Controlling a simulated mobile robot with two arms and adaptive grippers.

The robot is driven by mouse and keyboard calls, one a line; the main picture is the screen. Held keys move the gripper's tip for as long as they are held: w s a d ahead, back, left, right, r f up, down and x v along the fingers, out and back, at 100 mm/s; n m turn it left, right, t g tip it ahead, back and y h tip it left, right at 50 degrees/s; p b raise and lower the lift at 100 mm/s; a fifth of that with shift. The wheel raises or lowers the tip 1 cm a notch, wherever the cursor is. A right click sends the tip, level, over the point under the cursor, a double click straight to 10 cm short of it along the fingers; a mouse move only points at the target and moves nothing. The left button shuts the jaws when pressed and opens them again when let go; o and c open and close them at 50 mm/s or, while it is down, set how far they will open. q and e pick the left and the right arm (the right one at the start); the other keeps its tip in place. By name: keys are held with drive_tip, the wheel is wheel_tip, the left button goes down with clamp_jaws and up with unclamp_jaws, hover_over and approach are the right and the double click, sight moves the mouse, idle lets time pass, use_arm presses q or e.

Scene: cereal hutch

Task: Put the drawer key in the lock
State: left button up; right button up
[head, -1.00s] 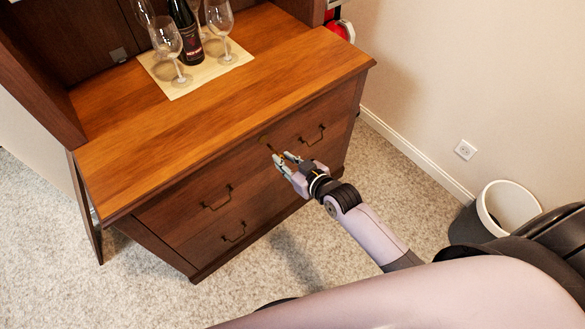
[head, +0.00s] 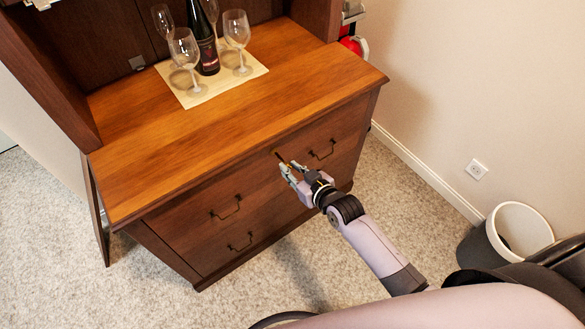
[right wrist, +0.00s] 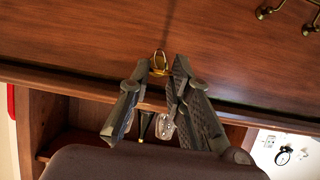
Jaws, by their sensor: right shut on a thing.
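The drawer lock (head: 275,152) is a small brass fitting high on the front of the hutch's top drawer (head: 255,172). My right gripper (head: 288,170) is just in front of it, shut on the small drawer key (right wrist: 160,72). In the right wrist view the brass key shows between the two fingertips, with a brass loop (right wrist: 160,55) just beyond against the drawer wood. The key's tip is at or very close to the lock; I cannot tell whether it is inside. My left gripper is not in view.
The hutch top (head: 170,150) carries a cream mat (head: 195,97) with a dark bottle (head: 208,45) and several wine glasses (head: 183,50). Drawer handles (head: 322,150) flank the lock. A bin (head: 515,232) stands at the right by the wall. Carpet (head: 330,250) lies open in front.

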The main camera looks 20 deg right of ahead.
drive_tip(key=shift+p, duration=0.5)
idle(0.8)
drive_tip(key=shift+w+a+b, duration=0.15)
drive_tip(key=shift+w+a, duration=0.1)
drive_tip(key=shift+w, duration=0.35)
drive_tip(key=shift+w+a+b, duration=0.15)
drive_tip(key=shift+w+a, duration=0.05)
drive_tip(key=shift+w, duration=0.35)
idle(0.6)
drive_tip(key=o, duration=1.2)
